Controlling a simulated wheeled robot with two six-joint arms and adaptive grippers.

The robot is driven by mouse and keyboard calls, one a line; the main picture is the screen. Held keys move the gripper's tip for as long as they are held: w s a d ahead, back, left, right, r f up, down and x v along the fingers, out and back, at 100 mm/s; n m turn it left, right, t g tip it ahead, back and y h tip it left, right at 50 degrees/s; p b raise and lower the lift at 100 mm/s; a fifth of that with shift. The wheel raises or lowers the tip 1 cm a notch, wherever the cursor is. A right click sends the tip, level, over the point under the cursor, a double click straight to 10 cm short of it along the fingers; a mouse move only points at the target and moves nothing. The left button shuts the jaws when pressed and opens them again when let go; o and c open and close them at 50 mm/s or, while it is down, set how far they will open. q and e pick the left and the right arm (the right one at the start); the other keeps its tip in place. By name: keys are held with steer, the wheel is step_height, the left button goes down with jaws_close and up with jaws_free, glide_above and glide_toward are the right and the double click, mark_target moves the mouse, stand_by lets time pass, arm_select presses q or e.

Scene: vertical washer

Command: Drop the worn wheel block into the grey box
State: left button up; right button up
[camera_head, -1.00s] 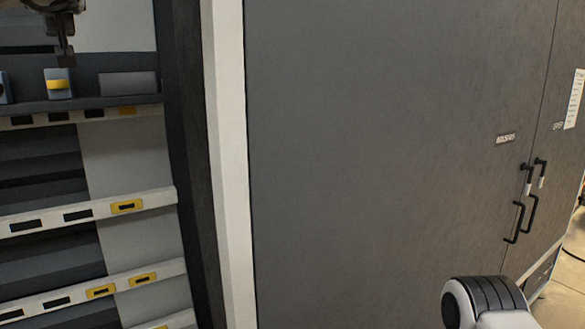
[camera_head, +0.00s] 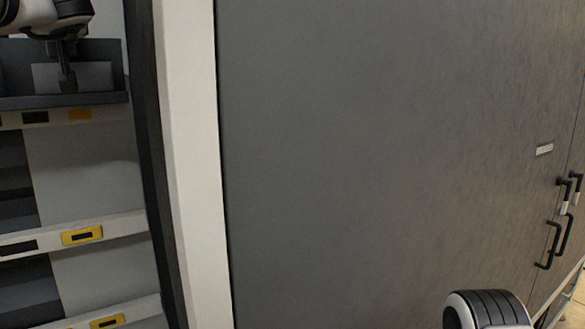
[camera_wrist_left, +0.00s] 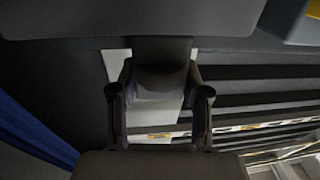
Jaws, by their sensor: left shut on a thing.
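My left gripper (camera_head: 67,84) hangs from the top left of the head view, in front of the upper shelf. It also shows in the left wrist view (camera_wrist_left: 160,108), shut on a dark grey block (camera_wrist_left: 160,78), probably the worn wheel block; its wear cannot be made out. In the head view the block is too small and dark to tell from the fingers. A light grey rectangular face (camera_head: 97,76), possibly the grey box, stands on the shelf directly behind the gripper. Its inside is hidden. My right gripper is not in view.
The upper shelf (camera_head: 25,104) has a dark rim, with labelled rails (camera_head: 110,226) below. A dark frame and a white post (camera_head: 185,170) stand right of it, then a tall grey cabinet (camera_head: 380,150) with black handles. A blue-grey block with yellow (camera_wrist_left: 303,22) is close by.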

arm_select(q)
steer(key=shift+w+f, duration=0.55)
steer(key=shift+w, duration=0.25)
steer(key=shift+w+d, duration=0.1)
jaws_close()
steer(key=shift+s+d+r, duration=0.1)
steer(key=shift+s+r, duration=0.15)
steer(key=o, duration=1.4)
jaws_free()
steer(key=shift+s+r, duration=0.2)
steer(key=shift+s, duration=0.4)
steer(key=shift+w+a+f, duration=0.2)
steer(key=shift+w, duration=0.25)
steer(key=shift+w+r, duration=0.1)
step_height(320, 180, up, 8)
steer(key=shift+r, duration=0.7)
steer(key=shift+s+r, duration=0.2)
